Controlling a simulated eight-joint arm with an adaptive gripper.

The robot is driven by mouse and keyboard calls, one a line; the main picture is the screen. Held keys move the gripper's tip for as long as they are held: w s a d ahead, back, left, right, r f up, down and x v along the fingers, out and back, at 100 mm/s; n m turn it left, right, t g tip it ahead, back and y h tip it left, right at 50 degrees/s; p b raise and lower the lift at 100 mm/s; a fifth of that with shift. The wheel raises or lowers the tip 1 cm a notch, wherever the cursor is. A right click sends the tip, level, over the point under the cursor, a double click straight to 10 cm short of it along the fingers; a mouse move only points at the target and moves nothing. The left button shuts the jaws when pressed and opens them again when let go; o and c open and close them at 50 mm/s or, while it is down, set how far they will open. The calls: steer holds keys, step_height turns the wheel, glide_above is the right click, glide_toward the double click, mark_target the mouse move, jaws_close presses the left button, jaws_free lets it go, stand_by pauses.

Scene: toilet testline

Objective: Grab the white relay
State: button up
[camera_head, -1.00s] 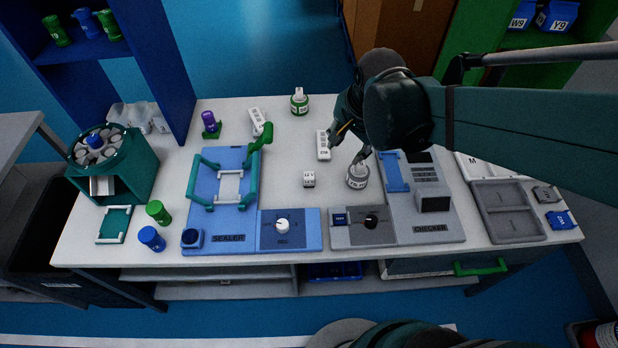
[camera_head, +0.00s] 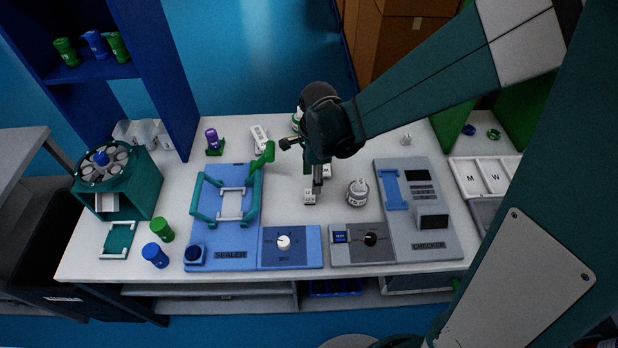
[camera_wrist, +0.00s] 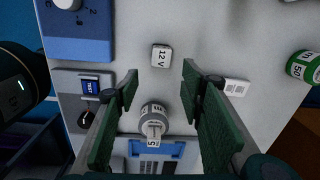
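The white relay (camera_head: 310,198) is a small white block on the table, right of the sealer. In the wrist view the white relay (camera_wrist: 161,56) shows a "12 V" label and lies just beyond my fingertips, roughly centred between them. My gripper (camera_head: 317,183) points down at the relay from above in the head view and partly covers it. In the wrist view my gripper (camera_wrist: 159,76) is open, its two green fingers wide apart with nothing held. Contact with the relay is not visible.
A grey-white round container (camera_head: 358,193) stands close right of the relay. A white strip block (camera_wrist: 236,87) lies behind, mostly hidden by my gripper in the head view. The blue sealer (camera_head: 240,225) is at left, the grey checker (camera_head: 425,240) at right.

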mark_target(310, 193)
steer(key=shift+w+a+f+m+g, duration=0.15)
steer(key=shift+a+f+m, duration=0.2)
steer(key=shift+f, duration=0.25)
steer(key=shift+s+a+f+m+g, duration=0.15)
steer(key=shift+a+f+m, duration=0.1)
steer(key=shift+a+f, duration=0.25)
steer(key=shift+w+d+f, duration=0.1)
steer(key=shift+f, duration=1.3)
steer(key=shift+f, duration=0.15)
steer(key=shift+w+f+b, duration=0.15)
steer(key=shift+f+b, duration=0.4)
steer(key=shift+f, duration=1.9)
steer(key=shift+c, duration=0.2)
steer(key=c, duration=0.9)
